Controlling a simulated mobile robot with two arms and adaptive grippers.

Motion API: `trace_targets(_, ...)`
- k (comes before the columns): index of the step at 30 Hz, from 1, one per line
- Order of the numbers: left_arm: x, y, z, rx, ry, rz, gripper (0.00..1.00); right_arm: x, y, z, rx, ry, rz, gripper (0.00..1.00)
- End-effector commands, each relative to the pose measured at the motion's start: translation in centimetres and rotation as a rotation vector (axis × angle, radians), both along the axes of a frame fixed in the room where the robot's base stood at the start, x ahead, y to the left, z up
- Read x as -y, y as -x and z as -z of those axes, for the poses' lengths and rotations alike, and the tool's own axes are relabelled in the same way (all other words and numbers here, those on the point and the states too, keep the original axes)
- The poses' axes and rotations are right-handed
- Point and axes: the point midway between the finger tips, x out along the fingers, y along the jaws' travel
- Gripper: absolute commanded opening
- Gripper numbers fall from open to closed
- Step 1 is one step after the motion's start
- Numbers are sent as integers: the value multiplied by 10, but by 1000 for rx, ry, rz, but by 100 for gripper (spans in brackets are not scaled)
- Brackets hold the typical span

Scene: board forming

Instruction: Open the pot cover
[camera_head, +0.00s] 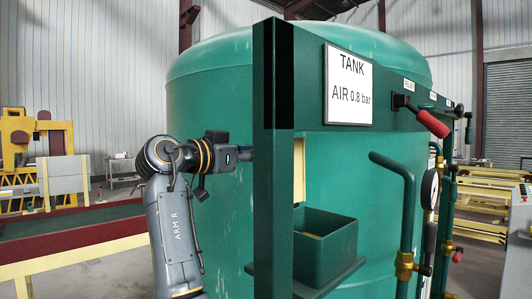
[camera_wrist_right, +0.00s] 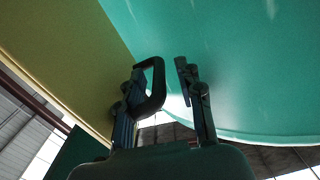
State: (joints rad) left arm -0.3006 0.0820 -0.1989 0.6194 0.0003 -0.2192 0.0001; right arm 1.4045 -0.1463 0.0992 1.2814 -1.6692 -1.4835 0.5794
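A large green tank (camera_head: 215,110) fills the middle of the head view. My right arm, marked "ARM R", reaches toward it from the left. Its gripper is hidden behind a green post (camera_head: 273,200). In the right wrist view my right gripper (camera_wrist_right: 160,80) is open. A black loop-shaped handle (camera_wrist_right: 158,92) stands beside a yellow panel (camera_wrist_right: 70,50). The left finger overlaps the loop, and the right finger is apart from its outer bar. A yellow strip (camera_head: 299,170) shows behind the post. I cannot tell which part is the pot cover. My left gripper is not in view.
An open green box (camera_head: 326,243) sits on a shelf right of the post. A sign (camera_head: 348,88) reads "TANK AIR 0.8 bar". A red-handled valve (camera_head: 430,122), green pipe (camera_head: 408,220) and gauge (camera_head: 430,188) stand at the right.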

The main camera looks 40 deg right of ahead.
Motion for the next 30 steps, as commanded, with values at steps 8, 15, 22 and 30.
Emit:
trace_targets(8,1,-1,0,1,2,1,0,-62,2,0,-3,1,-5,37)
trace_targets(15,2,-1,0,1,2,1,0,-91,4,0,-1,1,-4,37)
trace_targets(22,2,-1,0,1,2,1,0,-95,5,1,-1,1,-4,37)
trace_targets(30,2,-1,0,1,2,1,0,-95,5,0,-1,0,-3,37)
